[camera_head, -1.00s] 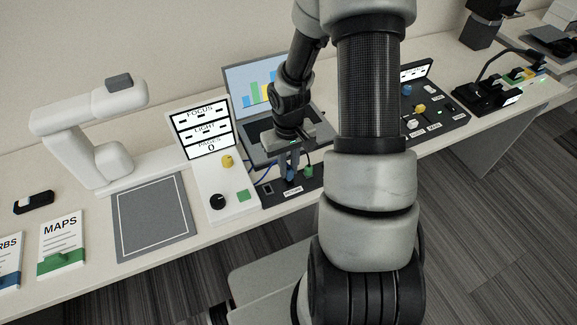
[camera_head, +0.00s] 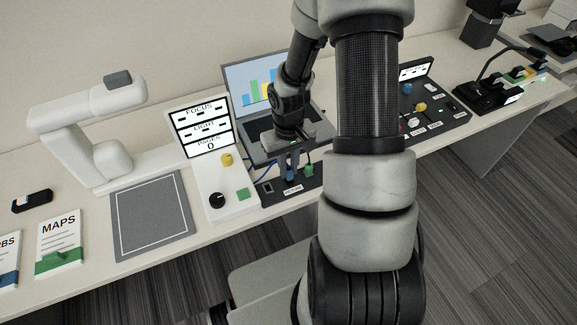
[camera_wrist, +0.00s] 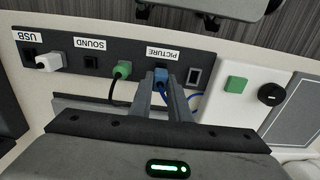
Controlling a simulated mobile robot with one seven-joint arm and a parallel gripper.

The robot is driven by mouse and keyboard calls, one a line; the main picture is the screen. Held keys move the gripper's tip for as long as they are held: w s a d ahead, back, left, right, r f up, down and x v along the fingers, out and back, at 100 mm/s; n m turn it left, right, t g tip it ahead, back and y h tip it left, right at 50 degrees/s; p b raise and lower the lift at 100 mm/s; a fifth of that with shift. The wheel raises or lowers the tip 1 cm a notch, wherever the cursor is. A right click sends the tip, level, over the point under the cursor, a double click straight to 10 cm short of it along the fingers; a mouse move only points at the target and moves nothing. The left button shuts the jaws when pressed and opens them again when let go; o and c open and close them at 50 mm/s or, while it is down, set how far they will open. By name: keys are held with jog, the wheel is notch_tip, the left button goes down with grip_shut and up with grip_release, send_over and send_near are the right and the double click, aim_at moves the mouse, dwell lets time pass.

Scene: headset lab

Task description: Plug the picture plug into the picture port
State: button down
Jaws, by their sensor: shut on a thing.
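My gripper (camera_wrist: 161,88) is shut on the blue picture plug (camera_wrist: 160,74), with one finger on each side of it. It also shows in the head view (camera_head: 290,166), over the dark port panel (camera_head: 278,200) in front of the laptop. The plug is right at the PICTURE label (camera_wrist: 163,53), on the panel's port row. The picture port itself is hidden behind the plug and fingers, so I cannot tell how deep the plug sits. A blue cable (camera_wrist: 193,103) curves out behind the fingers.
A green plug (camera_wrist: 122,69) with a black cable is close to my gripper. A SOUND port (camera_wrist: 91,62) and a white plug (camera_wrist: 48,63) are farther left. An empty framed opening (camera_wrist: 195,76) is just right. The laptop (camera_head: 256,85) stands behind.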

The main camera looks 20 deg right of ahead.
aim_at(289, 169)
jog(key=shift+f+b, duration=0.45)
jog(key=shift+f, duration=0.15)
jog(key=c, duration=1.6)
grip_release()
notch_tip(289, 169, up, 17)
jog(key=p, duration=0.3)
jog(key=shift+r, duration=0.2)
